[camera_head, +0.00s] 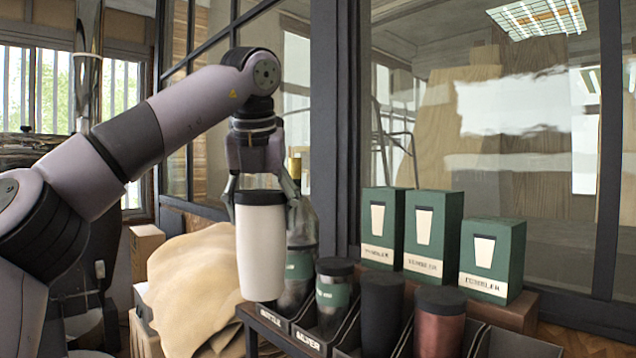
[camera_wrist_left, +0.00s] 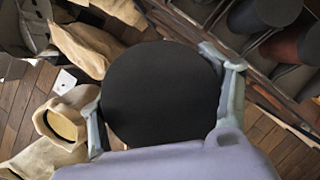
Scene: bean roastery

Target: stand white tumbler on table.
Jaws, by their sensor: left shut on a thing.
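The white tumbler (camera_head: 260,250) with a black lid is upright in the head view, held in my left gripper (camera_head: 261,192). The fingers are closed around its upper part, just at the lid. In the left wrist view its round black lid (camera_wrist_left: 160,93) fills the middle, between the two fingers (camera_wrist_left: 158,110). The tumbler hangs in front of the left end of a dark divided rack (camera_head: 262,322); I cannot tell whether its base touches anything. No clear table top shows. My right gripper is not in view.
The rack holds several tumblers, including a black one (camera_head: 382,308) and a reddish-brown one (camera_head: 439,318). Three green tumbler boxes (camera_head: 423,237) stand behind it. Beige sacks (camera_head: 192,285) lie left of the tumbler. Dark-framed glass panels rise behind.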

